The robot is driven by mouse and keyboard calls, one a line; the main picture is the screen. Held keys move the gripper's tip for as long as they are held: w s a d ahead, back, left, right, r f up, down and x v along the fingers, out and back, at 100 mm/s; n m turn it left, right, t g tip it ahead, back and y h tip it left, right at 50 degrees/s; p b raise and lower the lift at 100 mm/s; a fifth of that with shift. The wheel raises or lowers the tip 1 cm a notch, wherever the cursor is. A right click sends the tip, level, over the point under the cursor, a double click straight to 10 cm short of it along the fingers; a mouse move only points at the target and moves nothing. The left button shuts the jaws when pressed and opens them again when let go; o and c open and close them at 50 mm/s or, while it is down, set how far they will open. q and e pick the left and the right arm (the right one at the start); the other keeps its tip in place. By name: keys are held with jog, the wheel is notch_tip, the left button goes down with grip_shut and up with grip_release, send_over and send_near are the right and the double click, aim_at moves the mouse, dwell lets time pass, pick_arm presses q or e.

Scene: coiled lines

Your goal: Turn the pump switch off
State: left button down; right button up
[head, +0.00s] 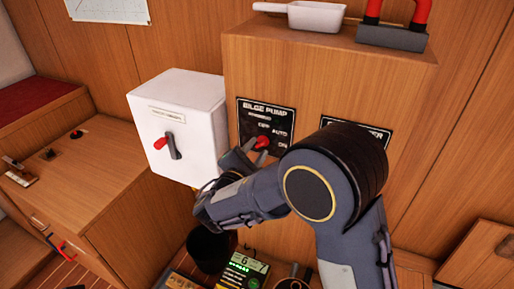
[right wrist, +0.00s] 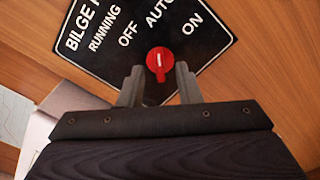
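The pump switch is a small red round knob (head: 262,142) on the black BILGE PUMP panel (head: 250,118), which is fixed to the wooden box front. In the right wrist view, the red knob (right wrist: 160,58) sits below the OFF, AUTO and ON labels of the tilted panel (right wrist: 110,30). I cannot tell for sure which label it points to. My right gripper (head: 252,152) is at the panel. Its fingers (right wrist: 160,82) are open, one on each side of the knob's lower end, with gaps beside it. My left gripper is not in view.
A white box (head: 190,100) with a red-and-black handle (head: 172,145) stands left of the panel. Another black panel (head: 372,133) is partly behind my right arm. A white scoop (head: 305,16) and a red-handled item (head: 392,38) are on top. A dark bucket (head: 210,248) is below.

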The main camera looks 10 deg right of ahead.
jog(key=shift+w+d, duration=0.2)
jog(key=shift+w, duration=0.05)
grip_shut()
